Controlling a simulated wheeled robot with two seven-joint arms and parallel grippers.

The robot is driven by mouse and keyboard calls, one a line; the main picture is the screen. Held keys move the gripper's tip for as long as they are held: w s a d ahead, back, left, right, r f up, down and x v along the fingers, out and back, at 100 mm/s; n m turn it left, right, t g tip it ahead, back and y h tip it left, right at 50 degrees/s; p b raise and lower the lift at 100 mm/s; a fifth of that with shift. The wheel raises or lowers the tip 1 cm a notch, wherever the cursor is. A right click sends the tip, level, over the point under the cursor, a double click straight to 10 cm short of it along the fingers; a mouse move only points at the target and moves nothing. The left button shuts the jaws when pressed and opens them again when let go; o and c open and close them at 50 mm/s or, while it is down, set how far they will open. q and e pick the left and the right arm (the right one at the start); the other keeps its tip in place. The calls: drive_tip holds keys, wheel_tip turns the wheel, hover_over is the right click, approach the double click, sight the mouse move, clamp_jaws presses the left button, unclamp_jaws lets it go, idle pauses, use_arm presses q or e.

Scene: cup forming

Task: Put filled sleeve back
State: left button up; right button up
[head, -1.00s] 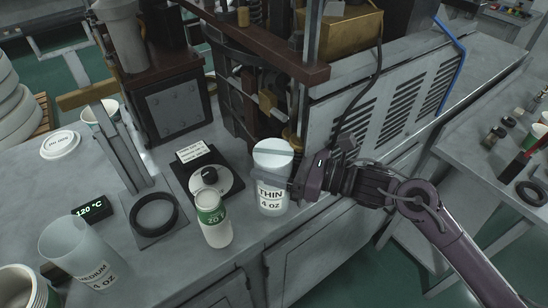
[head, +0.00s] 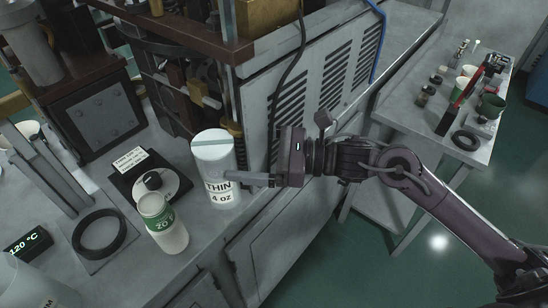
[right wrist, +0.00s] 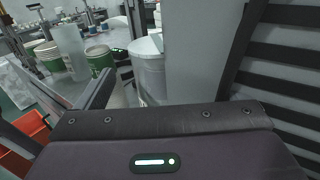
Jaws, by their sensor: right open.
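The white sleeve labelled THIN 4 OZ (head: 211,155) stands upright on the grey counter, its top showing a pale band. My right gripper (head: 236,178) is open at its right side. One finger reaches across the front of the sleeve at label height, and the palm is a gap away to the right. In the right wrist view the sleeve (right wrist: 150,75) shows between a finger at left and a grey finger at right. Whether either finger touches it I cannot tell. My left gripper is not in view.
A green-and-white cup-like container (head: 162,222) stands just left of the sleeve. The vented machine (head: 320,85) rises behind. A second table (head: 420,135) is at right.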

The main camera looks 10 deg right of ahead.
drive_tip(key=shift+b+v, duration=0.7)
drive_tip(key=shift+v, duration=2.15)
